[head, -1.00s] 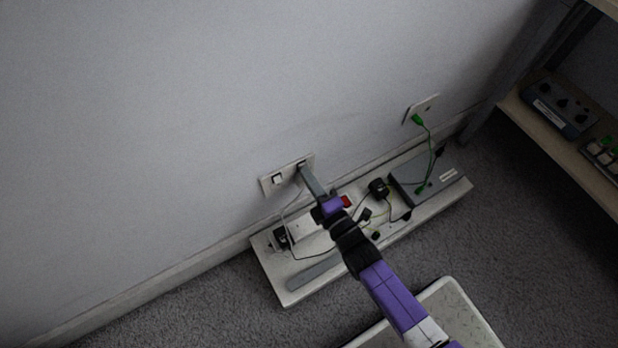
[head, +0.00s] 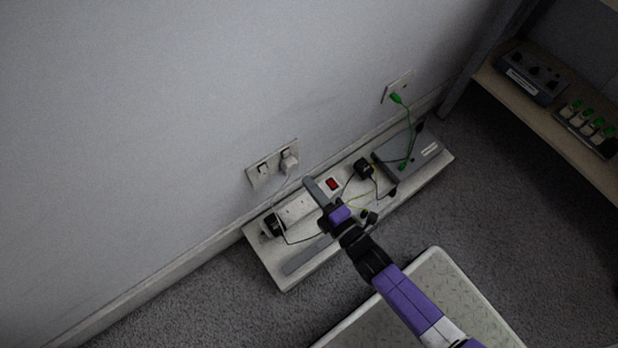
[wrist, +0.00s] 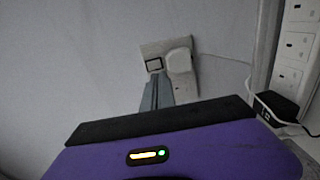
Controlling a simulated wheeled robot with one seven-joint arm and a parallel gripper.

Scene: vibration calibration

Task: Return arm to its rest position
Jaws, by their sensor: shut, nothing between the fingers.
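My arm, purple and black, reaches up from the bottom right in the head view. My gripper (head: 310,182) is shut and empty, its grey fingers pointing toward the wall, over the board and a little below the wall socket. The double wall socket (head: 272,164) has a white plug (head: 289,161) in its right side. In the wrist view my gripper (wrist: 156,78) points toward the same socket, and the white plug (wrist: 180,61) shows just right of the fingertips. I cannot tell the exact gap to the wall.
A pale board (head: 290,279) along the wall carries a white power strip (head: 295,209) with a red switch, a grey box (head: 425,148) and loose cables. A green plug (head: 396,97) sits in a second wall outlet. A shelf (head: 545,117) stands at right.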

